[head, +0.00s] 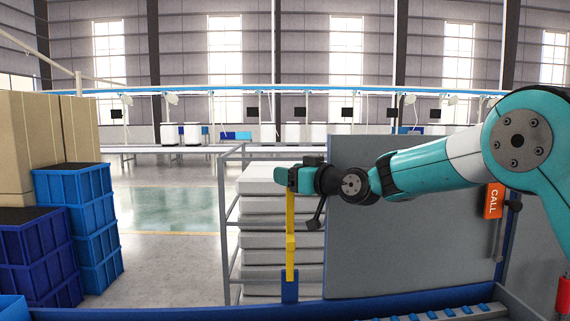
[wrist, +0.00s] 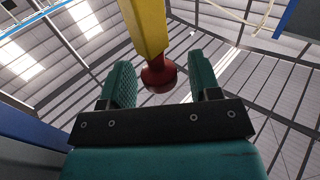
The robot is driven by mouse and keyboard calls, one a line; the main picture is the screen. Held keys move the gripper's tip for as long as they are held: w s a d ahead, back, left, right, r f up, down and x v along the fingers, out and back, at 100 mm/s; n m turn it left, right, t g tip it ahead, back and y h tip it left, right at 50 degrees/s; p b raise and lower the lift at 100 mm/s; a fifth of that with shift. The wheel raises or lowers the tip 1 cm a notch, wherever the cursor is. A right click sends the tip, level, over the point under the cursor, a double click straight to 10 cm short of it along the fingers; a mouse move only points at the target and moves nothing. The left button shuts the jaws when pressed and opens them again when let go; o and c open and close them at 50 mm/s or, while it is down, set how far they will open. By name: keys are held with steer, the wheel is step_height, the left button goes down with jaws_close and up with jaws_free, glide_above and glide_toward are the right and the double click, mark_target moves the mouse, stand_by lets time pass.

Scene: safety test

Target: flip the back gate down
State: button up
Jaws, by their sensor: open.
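A yellow bar (head: 290,235) stands upright on a blue bracket (head: 290,287) at the conveyor's far edge; I take it for the back gate. My gripper (head: 282,176) is at the bar's top end in the head view, pointing left. In the wrist view the yellow bar (wrist: 146,25) ends in a dark red tip (wrist: 158,76) between the two teal fingers of my gripper (wrist: 160,78). The fingers are open, with gaps showing on both sides of the tip. The bar's top is hidden behind my gripper in the head view.
A large grey panel (head: 410,250) stands right of the bar, behind my arm. A rack (head: 258,240) with stacked white trays is behind the bar. Blue crates (head: 75,205) and cardboard boxes (head: 25,140) are at the left. A roller conveyor (head: 450,313) runs along the front.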

steer(key=shift+x, duration=1.15)
